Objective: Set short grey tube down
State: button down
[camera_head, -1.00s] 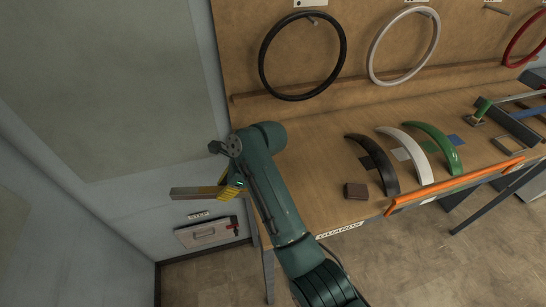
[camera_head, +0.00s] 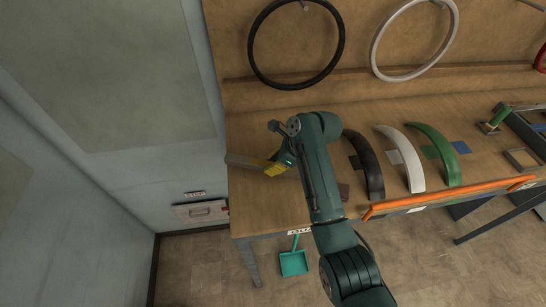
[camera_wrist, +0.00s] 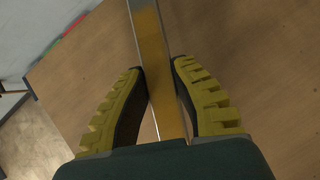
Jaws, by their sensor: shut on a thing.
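The short grey tube (camera_head: 243,160) is a straight square bar held out to the left of my gripper (camera_head: 277,164). In the head view it shows against the left end of the wooden bench top. In the wrist view the tube (camera_wrist: 150,50) runs lengthways between the two yellow-ribbed fingers (camera_wrist: 158,72), which are shut on it from both sides. Bench wood lies beyond it. I cannot tell whether the tube touches the bench or hangs above it. The tube's near end is hidden by my gripper.
Black, white and green curved guards (camera_head: 437,155) lie to the right on the bench (camera_head: 270,205). An orange bar (camera_head: 440,200) runs along the front edge. A black ring (camera_head: 297,85) and a white ring hang on the back board. The bench's left end is mostly clear.

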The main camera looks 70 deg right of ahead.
jog(key=shift+f, duration=0.7)
jog(key=shift+f, duration=0.45)
jog(key=c, duration=0.9)
grip_release()
jog(key=shift+c, duration=0.2)
jog(key=shift+f, duration=0.15)
jog(key=v, duration=1.2)
